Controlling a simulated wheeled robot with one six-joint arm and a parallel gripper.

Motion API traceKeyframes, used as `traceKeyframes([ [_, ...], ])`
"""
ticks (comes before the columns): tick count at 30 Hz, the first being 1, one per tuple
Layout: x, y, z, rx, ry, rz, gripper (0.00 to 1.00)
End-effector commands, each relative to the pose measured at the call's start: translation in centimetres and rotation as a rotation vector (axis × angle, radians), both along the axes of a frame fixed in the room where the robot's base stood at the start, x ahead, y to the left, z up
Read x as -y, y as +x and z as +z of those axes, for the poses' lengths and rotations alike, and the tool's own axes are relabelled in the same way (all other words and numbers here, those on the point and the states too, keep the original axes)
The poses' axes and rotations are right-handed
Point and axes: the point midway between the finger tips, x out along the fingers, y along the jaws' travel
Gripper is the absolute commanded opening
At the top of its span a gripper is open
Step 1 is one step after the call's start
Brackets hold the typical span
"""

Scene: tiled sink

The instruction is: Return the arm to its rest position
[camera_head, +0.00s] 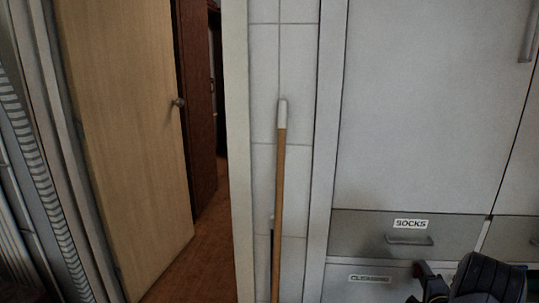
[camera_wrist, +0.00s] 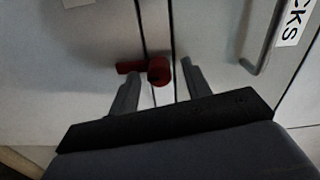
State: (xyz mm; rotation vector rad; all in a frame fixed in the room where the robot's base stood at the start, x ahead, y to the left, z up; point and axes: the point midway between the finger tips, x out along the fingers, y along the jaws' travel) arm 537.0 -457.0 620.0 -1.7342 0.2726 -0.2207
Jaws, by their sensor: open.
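My gripper (camera_wrist: 158,85) is open in the wrist view, with its two grey fingers apart. A small red thing with a round end (camera_wrist: 158,70) shows between and beyond the fingertips, against a pale cabinet front. I cannot tell what it is or how far off it lies, and nothing is visibly gripped. In the head view, part of my dark arm (camera_head: 480,280) shows at the lower right, in front of the cabinet drawers. The fingers cannot be made out clearly there.
A grey cabinet (camera_head: 430,110) with a drawer labelled SOCKS (camera_head: 375,230) stands at the right. A wooden broom handle (camera_head: 279,200) leans upright against the white tiled wall. A wooden door (camera_head: 125,140) stands partly open at the left, with brown floor beyond.

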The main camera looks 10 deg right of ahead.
Motion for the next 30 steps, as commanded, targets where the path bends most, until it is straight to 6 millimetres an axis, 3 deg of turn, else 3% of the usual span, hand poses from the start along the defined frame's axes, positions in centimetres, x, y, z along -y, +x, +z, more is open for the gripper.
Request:
traceKeyframes([
  [14, -0.1, -0.3, 0.1, 0.011, 0.038, 0.000, 0.46],
  [30, -3.1, -10.3, 0.1, 0.009, 0.039, -0.005, 0.46],
])
